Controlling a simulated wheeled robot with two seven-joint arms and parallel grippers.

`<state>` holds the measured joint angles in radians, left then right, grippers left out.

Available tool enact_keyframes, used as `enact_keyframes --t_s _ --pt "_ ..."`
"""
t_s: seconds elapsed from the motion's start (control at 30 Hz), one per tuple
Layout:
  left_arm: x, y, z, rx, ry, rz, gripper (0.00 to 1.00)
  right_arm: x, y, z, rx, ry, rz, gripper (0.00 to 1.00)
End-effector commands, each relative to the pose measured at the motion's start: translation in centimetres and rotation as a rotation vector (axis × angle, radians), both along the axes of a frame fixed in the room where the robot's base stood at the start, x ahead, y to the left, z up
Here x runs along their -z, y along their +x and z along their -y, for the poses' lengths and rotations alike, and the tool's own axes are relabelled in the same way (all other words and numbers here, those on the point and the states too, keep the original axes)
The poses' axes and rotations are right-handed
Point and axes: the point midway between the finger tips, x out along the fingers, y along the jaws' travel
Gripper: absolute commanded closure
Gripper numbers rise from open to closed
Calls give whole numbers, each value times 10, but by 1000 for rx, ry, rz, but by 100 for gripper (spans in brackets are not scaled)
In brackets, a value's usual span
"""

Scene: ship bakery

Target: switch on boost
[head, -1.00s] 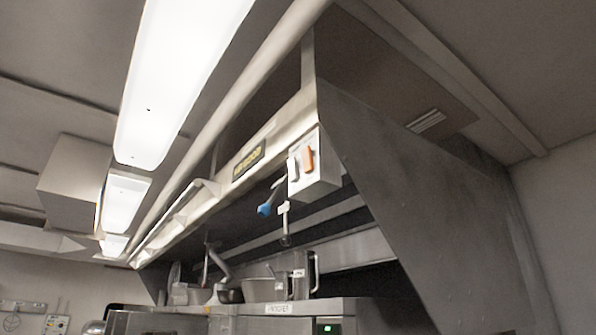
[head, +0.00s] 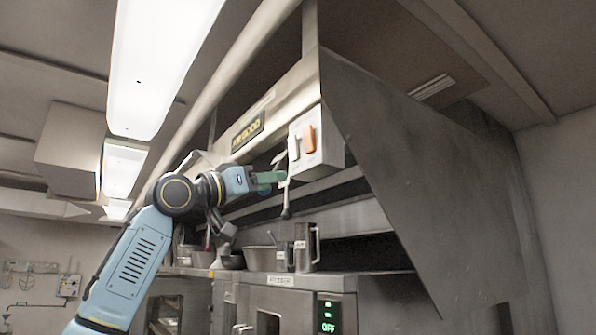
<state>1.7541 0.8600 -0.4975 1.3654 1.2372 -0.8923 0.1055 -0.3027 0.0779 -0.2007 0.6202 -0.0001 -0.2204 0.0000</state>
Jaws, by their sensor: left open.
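A pale switch box (head: 316,145) is fixed to the front of the steel hood. It carries a white rocker switch (head: 294,148) on the left and an orange rocker switch (head: 308,139) on the right. Any lettering by them is too small to read, so I cannot tell which one is boost or how each is set. My left gripper (head: 272,178), on a light-blue arm, is open just left of and below the box. It is seen from the side, with a green finger pointing right towards the box and no visible contact with either switch. My right gripper is out of view.
The steel hood (head: 400,170) slopes down to the right, its front edge close to my left arm. Utensils hang under it. Metal pots (head: 262,258) and a steel jug (head: 306,246) stand on the oven (head: 270,305), whose green display (head: 328,314) reads OFF.

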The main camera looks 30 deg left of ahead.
Motion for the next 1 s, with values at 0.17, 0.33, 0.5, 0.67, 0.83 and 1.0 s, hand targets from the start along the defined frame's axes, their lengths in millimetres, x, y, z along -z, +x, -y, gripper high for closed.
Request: enact_keyframes --t_s 0.17,0.33,0.5,0.67,0.83,1.0 --pt "-50 -60 4 33 22 77 51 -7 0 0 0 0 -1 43" --pt "-62 -64 8 41 26 89 51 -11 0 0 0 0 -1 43" --pt "-74 -40 18 43 25 86 51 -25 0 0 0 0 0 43" --pt "-88 -9 30 41 24 86 51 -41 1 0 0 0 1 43" --pt "-101 19 43 41 24 87 51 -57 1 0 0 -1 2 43" --pt "-108 36 49 41 24 89 51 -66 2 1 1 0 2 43"
